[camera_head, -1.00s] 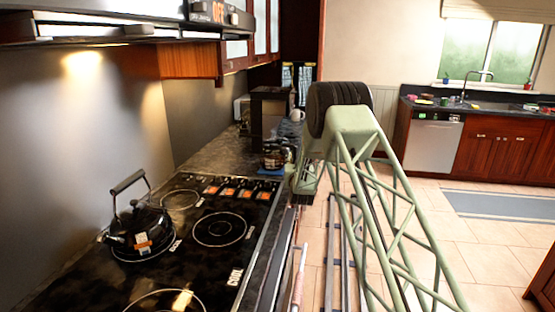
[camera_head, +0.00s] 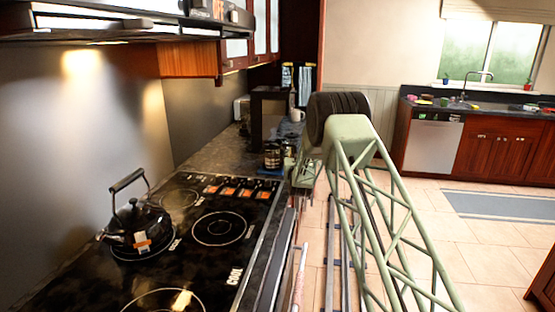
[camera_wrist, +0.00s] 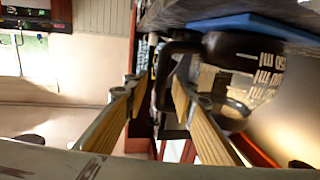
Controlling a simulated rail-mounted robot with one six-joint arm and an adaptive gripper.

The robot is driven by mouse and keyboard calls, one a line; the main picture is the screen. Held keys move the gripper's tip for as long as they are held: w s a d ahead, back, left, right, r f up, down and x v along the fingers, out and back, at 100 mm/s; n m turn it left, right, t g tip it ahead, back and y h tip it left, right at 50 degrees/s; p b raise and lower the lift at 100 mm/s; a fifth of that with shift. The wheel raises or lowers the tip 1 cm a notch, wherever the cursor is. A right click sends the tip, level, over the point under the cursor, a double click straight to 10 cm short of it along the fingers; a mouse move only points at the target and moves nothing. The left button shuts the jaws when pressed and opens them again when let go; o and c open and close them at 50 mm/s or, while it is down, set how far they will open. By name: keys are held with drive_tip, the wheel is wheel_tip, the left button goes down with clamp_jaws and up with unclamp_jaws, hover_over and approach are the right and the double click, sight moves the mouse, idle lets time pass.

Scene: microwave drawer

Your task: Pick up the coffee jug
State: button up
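The coffee jug (camera_head: 272,155) stands on a blue mat (camera_head: 267,171) on the counter past the stove. In the wrist view, which is upside down, the glass jug (camera_wrist: 250,75) has ml markings and a black handle (camera_wrist: 162,75). My gripper (camera_wrist: 158,86) is open, with one wood-coloured finger on each side of the handle in this view. The right finger overlaps the space between handle and glass. I cannot tell whether either finger touches the handle. In the head view my gripper is mostly hidden by my arm.
A black kettle (camera_head: 138,228) sits on the stove (camera_head: 200,255). A dark boxy coffee machine (camera_head: 270,112) and a white mug (camera_head: 297,115) are near the jug. Cabinets (camera_head: 250,45) hang above the counter. The tiled floor (camera_head: 490,240) to the right is largely open.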

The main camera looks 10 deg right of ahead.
drive_tip(key=shift+w, duration=0.15)
drive_tip(key=shift+c, duration=0.3)
clamp_jaws()
drive_tip(key=shift+r, duration=0.15)
idle(0.3)
